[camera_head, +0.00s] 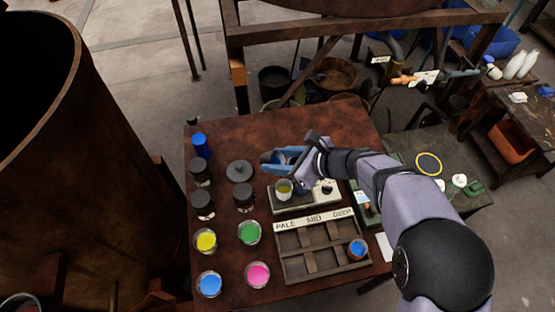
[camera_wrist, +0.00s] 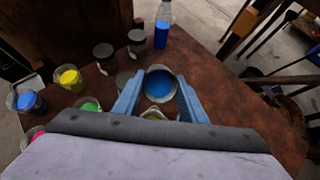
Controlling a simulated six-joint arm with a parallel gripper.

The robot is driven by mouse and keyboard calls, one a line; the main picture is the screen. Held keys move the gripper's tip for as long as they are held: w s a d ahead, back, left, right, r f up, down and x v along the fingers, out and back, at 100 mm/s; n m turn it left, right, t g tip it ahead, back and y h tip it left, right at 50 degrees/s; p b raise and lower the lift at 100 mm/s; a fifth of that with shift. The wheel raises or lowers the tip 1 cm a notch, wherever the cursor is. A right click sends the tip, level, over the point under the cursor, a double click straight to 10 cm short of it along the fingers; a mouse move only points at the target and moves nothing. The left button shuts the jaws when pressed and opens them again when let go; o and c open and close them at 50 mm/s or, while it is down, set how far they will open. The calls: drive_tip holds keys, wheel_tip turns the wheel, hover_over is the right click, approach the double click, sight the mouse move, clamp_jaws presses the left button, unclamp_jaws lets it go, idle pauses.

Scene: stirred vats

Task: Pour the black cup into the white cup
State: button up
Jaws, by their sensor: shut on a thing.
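My gripper (camera_head: 280,160) is shut on a cup of blue liquid (camera_wrist: 160,84), which sits between the blue fingers in the wrist view. It is mostly hidden by the fingers in the head view. A small clear cup with yellow-olive liquid (camera_head: 284,190) stands on a pale stirrer plate (camera_head: 305,203), just below the gripper in the picture. In the wrist view that cup (camera_wrist: 153,115) shows only in part, behind the held cup's near rim. I cannot tell from colour which cup is the black one or the white one.
Cups of yellow (camera_head: 206,241), green (camera_head: 249,232), blue (camera_head: 209,284) and pink (camera_head: 257,275) stand at the left. Dark-topped jars (camera_head: 243,196) stand behind them. A tray marked PALE, MID, DEEP (camera_head: 318,263) holds a blue cup (camera_head: 358,249) at its right.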

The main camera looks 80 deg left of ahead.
drive_tip(key=shift+w+d+r+g+y+b, duration=0.15)
drive_tip(key=shift+g+y+b, duration=0.45)
drive_tip(key=shift+b, duration=2.05)
drive_tip(key=shift+w+d+r+g+y+b, duration=0.1)
drive_tip(key=shift+g+y+b, duration=0.5)
drive_tip(key=shift+b, duration=2)
drive_tip(key=shift+w+d+r+g+y+b, duration=0.15)
drive_tip(key=shift+g+y+b, duration=0.45)
drive_tip(key=shift+b, duration=2.05)
